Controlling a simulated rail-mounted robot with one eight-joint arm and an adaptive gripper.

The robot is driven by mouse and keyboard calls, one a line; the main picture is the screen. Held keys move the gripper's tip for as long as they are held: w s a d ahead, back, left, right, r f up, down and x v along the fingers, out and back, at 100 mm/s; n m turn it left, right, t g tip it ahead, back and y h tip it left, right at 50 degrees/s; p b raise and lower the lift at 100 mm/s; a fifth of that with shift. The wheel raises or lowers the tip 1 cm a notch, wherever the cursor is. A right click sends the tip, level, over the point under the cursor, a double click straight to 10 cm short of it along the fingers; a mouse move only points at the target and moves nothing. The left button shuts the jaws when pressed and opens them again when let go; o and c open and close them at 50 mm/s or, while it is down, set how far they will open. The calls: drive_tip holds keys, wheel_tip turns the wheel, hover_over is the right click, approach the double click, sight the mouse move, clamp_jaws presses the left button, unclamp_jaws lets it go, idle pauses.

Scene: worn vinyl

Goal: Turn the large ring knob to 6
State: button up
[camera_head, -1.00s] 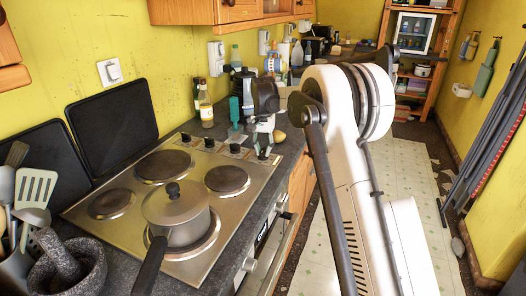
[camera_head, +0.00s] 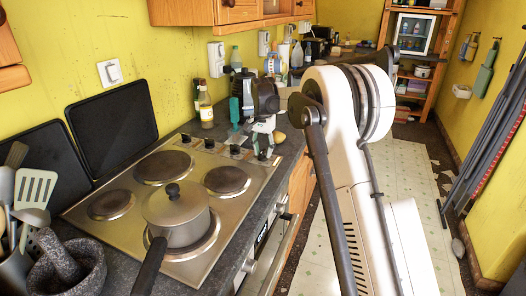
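A steel hob (camera_head: 130,205) with several rings is set in the dark worktop. A row of dark control knobs runs along its far right edge: one (camera_head: 185,138), then another (camera_head: 209,143), a third (camera_head: 235,151) and the nearest to the oven side (camera_head: 264,155). Knob markings are too small to read, and I cannot tell which one serves the large ring. My gripper (camera_head: 263,143) points down at the knob nearest the oven side, very close above or around it. Its fingers are small and partly hidden, so I cannot tell whether they touch or grip it.
A lidded saucepan (camera_head: 177,216) stands on the front ring, its handle toward me. A bottle (camera_head: 206,108) and a green-handled item (camera_head: 235,113) stand behind the knobs. A mortar (camera_head: 70,270) and utensils (camera_head: 34,190) are at lower left. Open floor (camera_head: 400,180) lies right.

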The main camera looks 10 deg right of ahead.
sight(263, 151)
drive_tip(key=shift+o, duration=0.2)
drive_tip(key=shift+r, duration=0.15)
wheel_tip(263, 151, up, 12)
idle(0.5)
idle(0.4)
drive_tip(key=s+r+n+t, duration=0.2)
drive_tip(key=s+r, duration=0.3)
drive_tip(key=s, duration=0.6)
drive_tip(key=s+r+n+t, duration=0.1)
drive_tip(key=s+r, duration=0.3)
drive_tip(key=s, duration=0.8)
drive_tip(key=s+f+n+t, duration=0.2)
drive_tip(key=s+f, duration=0.4)
drive_tip(key=s, duration=0.6)
drive_tip(key=s+f+n+t, duration=0.2)
drive_tip(key=s+f, duration=0.4)
drive_tip(key=s, duration=0.7)
drive_tip(key=shift+s, duration=0.3)
